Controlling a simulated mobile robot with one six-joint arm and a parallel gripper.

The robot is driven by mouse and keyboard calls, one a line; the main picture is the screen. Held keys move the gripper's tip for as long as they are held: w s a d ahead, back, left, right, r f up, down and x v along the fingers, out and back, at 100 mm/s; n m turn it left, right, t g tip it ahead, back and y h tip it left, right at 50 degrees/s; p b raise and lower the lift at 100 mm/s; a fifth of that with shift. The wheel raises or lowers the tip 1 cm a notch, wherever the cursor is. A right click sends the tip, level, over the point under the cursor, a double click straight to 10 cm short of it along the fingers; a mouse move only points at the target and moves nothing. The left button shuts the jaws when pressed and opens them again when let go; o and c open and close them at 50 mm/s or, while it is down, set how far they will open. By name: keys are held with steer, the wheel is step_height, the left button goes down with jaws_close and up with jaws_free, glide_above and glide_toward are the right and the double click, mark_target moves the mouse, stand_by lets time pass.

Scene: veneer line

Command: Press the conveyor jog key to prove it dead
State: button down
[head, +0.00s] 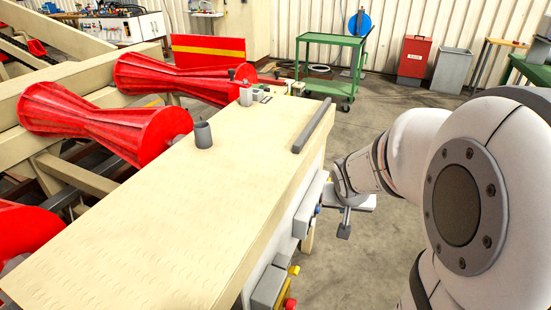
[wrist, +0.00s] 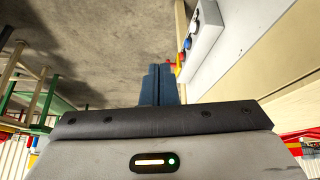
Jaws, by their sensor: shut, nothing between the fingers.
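My gripper (head: 344,230) hangs beside the right side of the beige bench, apart from it, with its fingers pointing down. In the wrist view the two dark blue fingers (wrist: 160,82) are together with nothing between them. A pale control box (wrist: 209,28) on the bench side shows to the right of the fingertips. I cannot tell which control is the conveyor jog key; no labels are readable.
The beige bench top (head: 170,220) carries a grey cup-like cylinder (head: 203,135) and a dark bar (head: 314,126). Grey boxes (head: 268,287) with yellow and red parts project from its side. Red rollers (head: 95,115) lie left. A green cart (head: 332,65) stands behind; floor between is clear.

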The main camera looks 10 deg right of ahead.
mark_target(313, 222)
steer(key=w+d+f+m+t+y, duration=0.1)
steer(key=w+d+f+m+t, duration=0.25)
steer(key=w+d+f, duration=0.65)
step_height(313, 222, down, 13)
steer(key=s+m+t+y, duration=0.1)
steer(key=m+t+y, duration=0.1)
steer(key=m+y, duration=0.2)
steer(key=shift+s+a+r+y+b, duration=0.2)
steer(key=shift+s+y+b, duration=0.1)
steer(key=shift+y, duration=0.7)
steer(key=shift+a+f+m, duration=0.1)
steer(key=shift+a+m, duration=0.05)
steer(key=shift+m, duration=0.1)
steer(key=w+a+b, duration=0.3)
steer(key=w+a, duration=0.2)
steer(key=a, duration=0.2)
